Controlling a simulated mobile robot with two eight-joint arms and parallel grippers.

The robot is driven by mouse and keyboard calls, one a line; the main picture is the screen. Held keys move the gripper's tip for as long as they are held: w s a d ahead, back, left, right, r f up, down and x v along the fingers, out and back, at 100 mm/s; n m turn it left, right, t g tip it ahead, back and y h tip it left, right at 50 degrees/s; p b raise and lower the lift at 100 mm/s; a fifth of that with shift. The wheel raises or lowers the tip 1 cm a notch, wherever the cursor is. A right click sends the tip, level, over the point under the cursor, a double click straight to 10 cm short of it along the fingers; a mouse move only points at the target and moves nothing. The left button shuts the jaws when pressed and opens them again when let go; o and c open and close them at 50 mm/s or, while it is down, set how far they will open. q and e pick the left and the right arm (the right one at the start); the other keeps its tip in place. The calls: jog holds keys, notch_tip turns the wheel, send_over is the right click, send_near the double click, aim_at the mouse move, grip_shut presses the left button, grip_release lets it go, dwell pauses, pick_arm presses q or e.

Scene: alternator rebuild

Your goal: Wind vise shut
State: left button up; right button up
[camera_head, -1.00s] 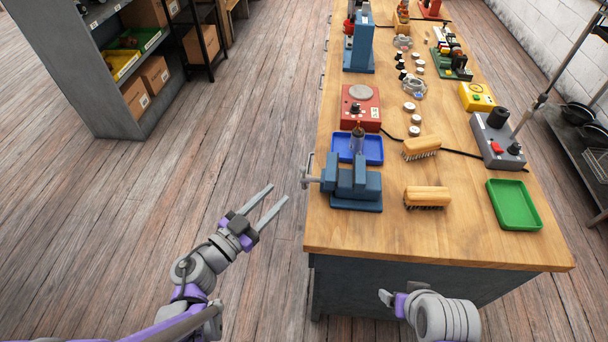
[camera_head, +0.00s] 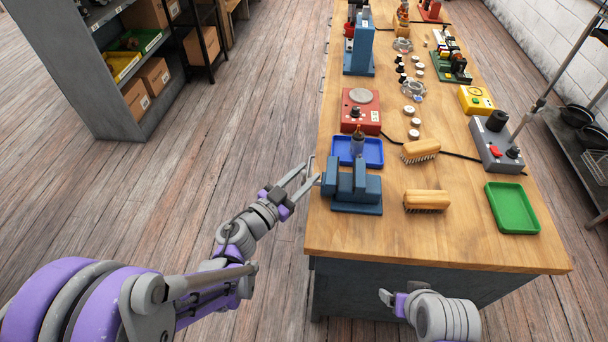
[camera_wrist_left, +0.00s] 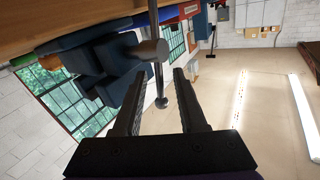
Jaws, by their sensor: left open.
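The blue vise (camera_head: 354,190) stands at the left edge of the workbench. Its grey crossbar handle (camera_head: 312,164) sticks out past that edge. In the left wrist view the vise (camera_wrist_left: 85,55) is at upper left, and the handle bar (camera_wrist_left: 161,100) with its ball end shows between the fingers. My left gripper (camera_head: 307,173) is open beside the handle; its fingers also show apart in the left wrist view (camera_wrist_left: 160,80). I cannot tell whether either finger touches the bar. My right gripper (camera_head: 388,297) is low in front of the bench, away from the vise; its opening is unclear.
A blue tray (camera_head: 374,152) lies behind the vise, with a red device (camera_head: 361,110) beyond it. Two brushes (camera_head: 427,200) (camera_head: 420,151) and a green tray (camera_head: 512,208) lie to the right. The bench's front left corner (camera_head: 330,235) is clear.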

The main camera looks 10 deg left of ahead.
pick_arm(q)
grip_shut()
jog(key=shift+s+f+t+b, duration=0.2)
jog(key=shift+t+b, duration=0.1)
jog(key=shift+b, duration=0.4)
jog(key=m+t+h+b, duration=0.1)
jog(key=b, duration=0.1)
jog(key=m+h+b, duration=0.1)
jog(key=b, duration=0.1)
jog(key=s+f+m+t+h+b, duration=0.1)
jog(key=b, duration=0.2)
jog(key=shift+m+t, duration=0.3)
jog(key=shift+m, duration=0.1)
jog(key=shift+s+m+t+h+b, duration=0.25)
jog(key=shift+m+t+h+b, duration=0.05)
jog(key=shift+m+h+b, duration=0.55)
